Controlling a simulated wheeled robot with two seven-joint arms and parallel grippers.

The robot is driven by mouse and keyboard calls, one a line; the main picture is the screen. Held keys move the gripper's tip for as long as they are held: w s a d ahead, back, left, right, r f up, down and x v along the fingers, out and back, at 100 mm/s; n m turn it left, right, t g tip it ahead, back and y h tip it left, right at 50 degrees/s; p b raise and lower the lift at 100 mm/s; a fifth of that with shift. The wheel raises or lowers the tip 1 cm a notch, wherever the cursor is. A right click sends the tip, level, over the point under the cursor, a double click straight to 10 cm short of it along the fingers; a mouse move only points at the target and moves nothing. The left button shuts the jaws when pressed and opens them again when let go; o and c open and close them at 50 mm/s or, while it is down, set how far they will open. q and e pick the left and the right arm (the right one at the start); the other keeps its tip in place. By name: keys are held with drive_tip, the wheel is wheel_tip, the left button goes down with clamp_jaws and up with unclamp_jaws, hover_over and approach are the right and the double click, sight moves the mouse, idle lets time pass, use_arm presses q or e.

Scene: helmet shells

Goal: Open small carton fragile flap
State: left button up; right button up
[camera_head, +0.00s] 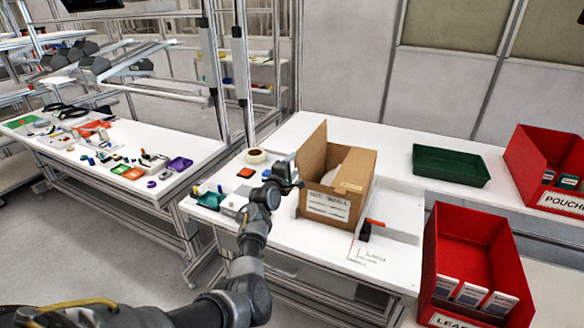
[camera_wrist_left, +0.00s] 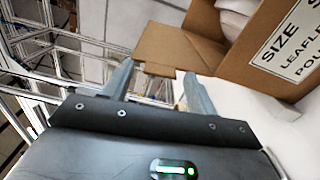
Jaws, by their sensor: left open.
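The small brown carton (camera_head: 328,200) stands upright on the white table, with a white size label on its front. Its left flap (camera_head: 313,150) stands up. Another flap with a small label (camera_head: 354,176) lies at the right of the opening; I cannot read that label. White contents show inside. My left gripper (camera_head: 290,168) is beside the carton's left side, near the raised flap. In the left wrist view, the gripper's fingers (camera_wrist_left: 160,78) are apart, and the edge of a brown flap (camera_wrist_left: 178,48) appears between or just beyond their tips. Contact is unclear. My right gripper is out of view.
A red leaflet bin (camera_head: 473,245) and a red pouch bin (camera_head: 545,160) stand to the right. A green tray (camera_head: 450,166) is at the back. A tape roll (camera_head: 256,156) and small parts lie left of the carton. A red-handled tool (camera_head: 368,229) lies close to the carton's right.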

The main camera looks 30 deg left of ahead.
use_arm(q)
drive_tip(key=s+b, duration=0.1)
drive_tip(key=s, duration=0.9)
drive_tip(key=shift+s+b, duration=0.4)
